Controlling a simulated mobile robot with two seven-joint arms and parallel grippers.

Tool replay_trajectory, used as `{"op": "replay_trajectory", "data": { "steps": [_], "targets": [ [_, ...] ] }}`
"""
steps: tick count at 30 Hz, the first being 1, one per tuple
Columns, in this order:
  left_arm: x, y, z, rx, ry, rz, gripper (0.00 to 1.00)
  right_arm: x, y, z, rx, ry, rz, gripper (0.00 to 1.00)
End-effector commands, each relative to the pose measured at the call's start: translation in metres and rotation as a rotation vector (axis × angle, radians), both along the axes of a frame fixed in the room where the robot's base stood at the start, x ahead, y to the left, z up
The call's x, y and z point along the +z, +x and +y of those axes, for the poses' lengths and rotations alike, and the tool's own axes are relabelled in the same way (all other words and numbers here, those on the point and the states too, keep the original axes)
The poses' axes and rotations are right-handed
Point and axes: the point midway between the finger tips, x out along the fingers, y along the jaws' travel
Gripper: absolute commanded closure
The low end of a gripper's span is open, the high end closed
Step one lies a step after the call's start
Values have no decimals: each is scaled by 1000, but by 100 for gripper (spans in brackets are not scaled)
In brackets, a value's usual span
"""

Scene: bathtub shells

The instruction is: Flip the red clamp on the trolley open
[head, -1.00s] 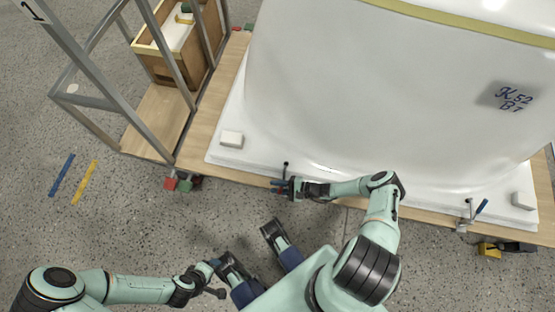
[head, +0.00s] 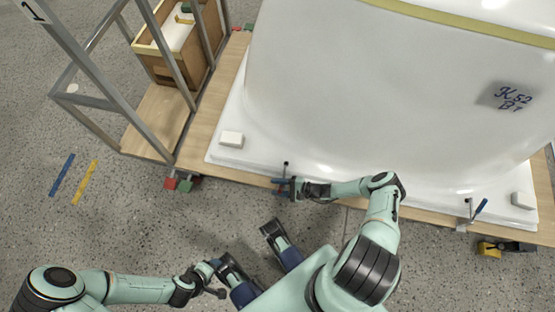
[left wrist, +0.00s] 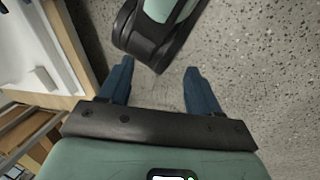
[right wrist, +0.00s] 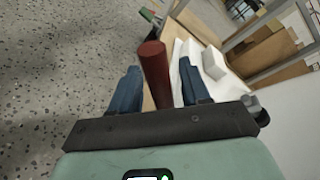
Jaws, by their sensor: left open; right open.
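The red clamp's handle (right wrist: 155,75) stands between the two blue fingers of my right gripper (right wrist: 155,85) in the right wrist view, with a gap on both sides. In the head view my right gripper (head: 279,187) is open at the trolley's (head: 225,171) front edge. There a small dark clamp post (head: 286,168) shows just behind it; the red handle is hidden or too small to make out. My left gripper (left wrist: 160,85) is open and empty above the floor, away from the trolley.
A large white tub shell (head: 370,100) fills the trolley. A white block (head: 232,139) sits on its rim. A blue-handled clamp (head: 478,211) is at the front right. A grey metal frame (head: 130,115) and wooden crate (head: 165,68) stand left.

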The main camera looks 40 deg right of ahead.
Motion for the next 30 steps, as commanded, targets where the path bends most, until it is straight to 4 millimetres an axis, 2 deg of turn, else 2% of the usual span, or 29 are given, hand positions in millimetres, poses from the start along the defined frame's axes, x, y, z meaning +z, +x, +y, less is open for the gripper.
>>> {"op": "replay_trajectory", "data": {
  "steps": [18,23,30],
  "targets": [
    [13,-16,-8,-18,-21,43,37,27,-84,-77,-1,-3,2,54],
    [14,-17,-8,-20,-22,46,37,30,-93,-86,-1,-3,2,54],
    [14,-17,-8,-20,-22,46,37,30,-94,-87,0,-3,1,54]
  ]
}}
